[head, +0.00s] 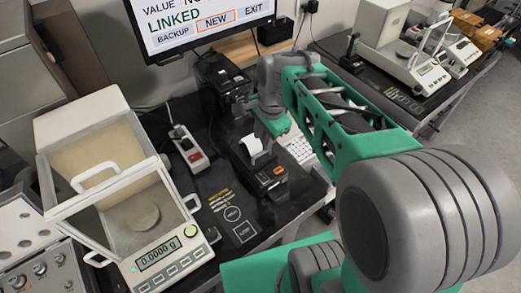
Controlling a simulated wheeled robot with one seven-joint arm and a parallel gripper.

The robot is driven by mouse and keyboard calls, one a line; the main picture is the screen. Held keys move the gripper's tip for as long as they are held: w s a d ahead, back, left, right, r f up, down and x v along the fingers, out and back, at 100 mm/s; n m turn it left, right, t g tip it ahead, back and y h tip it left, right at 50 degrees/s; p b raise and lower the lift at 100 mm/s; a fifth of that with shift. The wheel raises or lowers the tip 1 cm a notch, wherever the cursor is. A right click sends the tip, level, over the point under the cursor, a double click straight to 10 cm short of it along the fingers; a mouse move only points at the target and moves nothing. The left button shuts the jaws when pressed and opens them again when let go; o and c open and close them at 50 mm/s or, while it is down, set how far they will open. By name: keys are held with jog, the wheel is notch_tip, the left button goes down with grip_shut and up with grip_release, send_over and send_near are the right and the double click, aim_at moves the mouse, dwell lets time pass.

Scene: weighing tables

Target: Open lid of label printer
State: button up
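The label printer (268,179), a black box with a small orange mark, sits on the dark table near the middle of the head view. White paper (252,145) shows at its top, toward the back. My gripper (266,132) is right above and behind the printer, at the end of my green and grey arm. Its fingertips are too small and too covered to tell whether they touch the lid. The lid's own edge and position are not clear.
A glass-walled balance (165,262) stands at left. A power strip (188,148), a black device (221,76) and a white keyboard (299,148) are near the printer. A monitor (200,25) stands behind. Another balance (405,50) is on the right table.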

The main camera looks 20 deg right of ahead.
aim_at(260, 154)
jog(key=f, duration=0.2)
jog(key=w+f, duration=0.1)
jog(key=f, duration=0.2)
jog(key=f+p, duration=0.1)
jog(key=f, duration=0.1)
jog(key=shift+w+a+f, duration=0.15)
jog(key=shift+a+f, duration=0.1)
jog(key=shift+c, duration=0.2)
grip_shut()
dwell(0.9)
